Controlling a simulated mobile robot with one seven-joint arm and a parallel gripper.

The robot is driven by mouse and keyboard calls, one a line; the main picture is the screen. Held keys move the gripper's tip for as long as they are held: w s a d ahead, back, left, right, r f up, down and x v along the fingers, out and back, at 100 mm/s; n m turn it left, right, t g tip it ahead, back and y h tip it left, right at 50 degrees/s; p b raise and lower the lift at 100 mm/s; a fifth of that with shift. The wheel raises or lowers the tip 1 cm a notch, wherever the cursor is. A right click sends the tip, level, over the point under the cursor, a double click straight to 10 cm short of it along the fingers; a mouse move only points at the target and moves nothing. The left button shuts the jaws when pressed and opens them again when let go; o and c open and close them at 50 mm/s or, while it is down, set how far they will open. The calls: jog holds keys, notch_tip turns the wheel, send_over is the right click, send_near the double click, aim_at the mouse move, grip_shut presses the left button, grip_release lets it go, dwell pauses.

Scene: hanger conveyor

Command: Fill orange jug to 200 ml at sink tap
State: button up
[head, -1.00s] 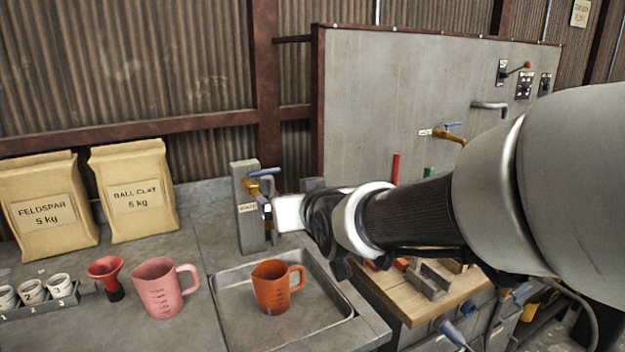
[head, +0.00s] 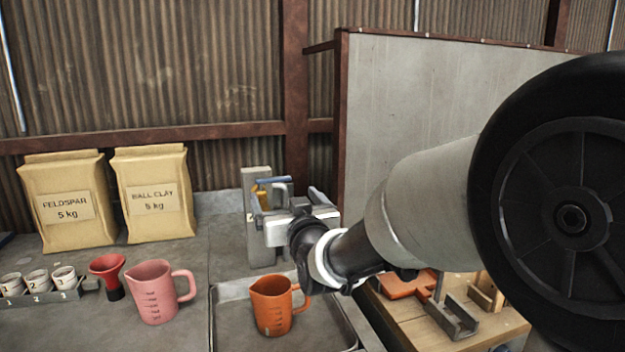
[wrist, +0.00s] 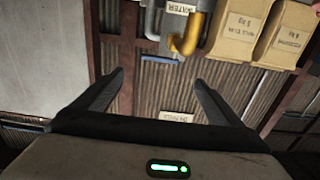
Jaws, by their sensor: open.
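The orange jug (head: 272,306) stands upright in the shallow sink (head: 216,322), with its handle to the right. I cannot see inside it. The tap (head: 262,198), with a brass body and blue lever, is on a grey post behind the sink, partly hidden by my gripper. My gripper (head: 301,190) is open and empty, above and behind the jug, close to the tap. In the wrist view, which is upside down, the tap (wrist: 188,38) and its blue lever (wrist: 160,59) show beyond the fingertips (wrist: 158,78). No contact is visible.
A pink jug (head: 153,292), a red funnel (head: 108,270) and a rack of small cups (head: 40,290) stand left of the sink. Two clay bags (head: 152,195) stand behind. A grey panel (head: 420,110) and a wooden bench (head: 455,330) are at right.

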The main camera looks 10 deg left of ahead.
aim_at(273, 178)
jog(key=x, duration=1.4)
jog(key=shift+w, duration=0.2)
jog(key=c, duration=1.5)
jog(key=shift+s+a+r+m+t+h, duration=0.1)
jog(key=shift+s+m+t+h, duration=0.1)
jog(key=shift+m+h, duration=0.25)
jog(key=shift+s+a+r+m+t+h, duration=0.1)
jog(key=shift+m+t+h, duration=0.15)
jog(key=shift+h, duration=0.3)
jog(key=h+p, duration=0.1)
jog(key=m+p, duration=0.1)
jog(key=p, duration=0.1)
jog(key=shift+s+r+t+h, duration=0.15)
jog(key=shift+r+t+h, duration=0.1)
jog(key=shift+h, duration=0.15)
jog(key=shift+d+m+h+p, duration=0.1)
jog(key=shift+m+h+p, duration=0.3)
jog(key=shift+p, duration=0.4)
jog(key=shift+s+d+f+m+h+p, duration=0.1)
jog(key=shift+d+f+m+h+p, duration=0.1)
jog(key=shift+f+m+h+p, duration=0.4)
jog(key=shift+r, duration=0.25)
